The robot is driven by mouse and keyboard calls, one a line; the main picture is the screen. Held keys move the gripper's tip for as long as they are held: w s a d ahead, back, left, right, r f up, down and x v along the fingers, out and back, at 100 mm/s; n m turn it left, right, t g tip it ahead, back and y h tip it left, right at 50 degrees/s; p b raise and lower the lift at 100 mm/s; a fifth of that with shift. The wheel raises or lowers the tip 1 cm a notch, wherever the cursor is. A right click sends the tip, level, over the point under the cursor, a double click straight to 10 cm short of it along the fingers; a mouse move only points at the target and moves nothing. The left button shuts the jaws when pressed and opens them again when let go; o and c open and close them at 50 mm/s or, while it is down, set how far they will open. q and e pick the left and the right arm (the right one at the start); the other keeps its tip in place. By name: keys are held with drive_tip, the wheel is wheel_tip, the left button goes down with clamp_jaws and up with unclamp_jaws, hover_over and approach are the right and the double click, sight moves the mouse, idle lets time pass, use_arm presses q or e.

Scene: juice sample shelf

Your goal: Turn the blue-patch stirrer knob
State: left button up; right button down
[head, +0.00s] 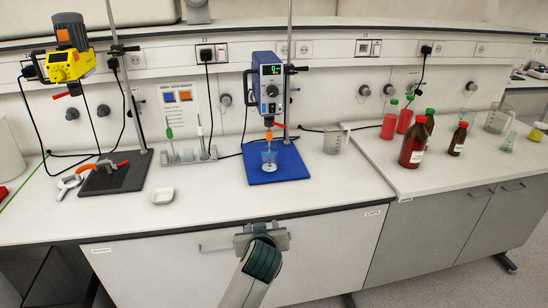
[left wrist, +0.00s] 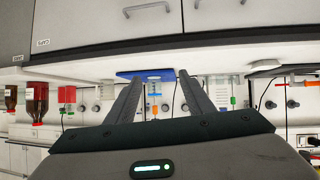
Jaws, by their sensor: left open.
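The stirrer (head: 268,80) over the blue patch (head: 285,163) has a dark blue and white front, a green-lit display and a round knob (head: 271,90) low on its face. An orange piece hangs below it, above a beaker (head: 269,160) of bluish liquid on the patch. My left gripper (head: 262,231) is in front of the counter's edge, below and apart from the stirrer. In the left wrist view, which is upside down, its two fingers (left wrist: 160,76) stand apart with nothing between them. The blue patch (left wrist: 145,75) shows beyond them. The knob is too small to make out there.
A yellow stirrer (head: 70,65) stands over a black patch (head: 112,177) at left. A white dish (head: 161,195), a tube rack (head: 187,156) and a glass beaker (head: 333,139) flank the blue patch. Brown bottles (head: 414,145) stand at right. The counter before the patch is clear.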

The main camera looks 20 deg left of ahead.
use_arm(q)
drive_tip(key=w+r+n+t+y, duration=0.2)
drive_tip(key=w+r, duration=0.6)
drive_tip(key=r, duration=0.6)
drive_tip(key=w+r+n+t+y, duration=0.2)
drive_tip(key=w+r, duration=0.6)
drive_tip(key=r, duration=0.6)
drive_tip(key=shift+n+t, duration=0.3)
drive_tip(key=shift+n, duration=0.4)
use_arm(e)
drive_tip(key=shift+a, duration=0.25)
use_arm(q)
drive_tip(key=shift+d, duration=0.1)
use_arm(e)
drive_tip(key=shift+w, duration=0.1)
